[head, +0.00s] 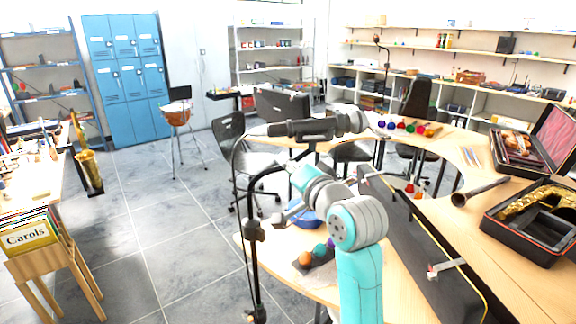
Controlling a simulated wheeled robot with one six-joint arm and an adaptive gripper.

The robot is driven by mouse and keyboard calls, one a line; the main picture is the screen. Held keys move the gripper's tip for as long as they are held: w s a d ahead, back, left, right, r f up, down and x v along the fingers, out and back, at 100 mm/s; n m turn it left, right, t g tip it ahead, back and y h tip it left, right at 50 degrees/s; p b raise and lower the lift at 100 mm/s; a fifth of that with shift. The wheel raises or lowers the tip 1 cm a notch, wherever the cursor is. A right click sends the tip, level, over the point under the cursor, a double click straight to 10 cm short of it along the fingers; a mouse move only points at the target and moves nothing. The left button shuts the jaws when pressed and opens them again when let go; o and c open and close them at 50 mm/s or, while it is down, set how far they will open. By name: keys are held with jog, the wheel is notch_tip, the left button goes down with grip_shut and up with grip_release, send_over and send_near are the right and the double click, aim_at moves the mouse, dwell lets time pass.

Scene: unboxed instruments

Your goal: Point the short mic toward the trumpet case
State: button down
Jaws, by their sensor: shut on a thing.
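The short mic (290,129) is a dark, roughly level cylinder with a rounded grey end at the right. A thin cable hangs from its left end beside the black stand (254,265). I cannot tell for certain which is the trumpet case.
The curved wooden table (500,262) carries a dark tube (480,191), a long dark panel (400,235) and several coloured balls. Chairs stand behind the mic. A wooden rack (50,262) and a gold saxophone (85,160) are at left. Grey floor between is clear.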

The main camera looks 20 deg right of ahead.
jog(key=shift+w+y, duration=0.15)
jog(key=shift+y, duration=0.15)
jog(key=w+a+n+g+y, duration=0.4)
jog(key=w+n+g+y, duration=0.5)
jog(key=n+g+y, duration=0.5)
jog(key=shift+w+a+n+g, duration=0.15)
jog(key=shift+a+n+g, duration=0.15)
jog(key=shift+g, duration=0.3)
dwell(0.5)
jog(key=shift+a+g+y, duration=0.1)
jog(key=shift+g+y, duration=0.2)
jog(key=shift+g, duration=0.1)
jog(key=c, duration=1.2)
grip_release()
jog(key=shift+o, duration=0.2)
jog(key=s+d, duration=0.1)
jog(key=d, duration=1.1)
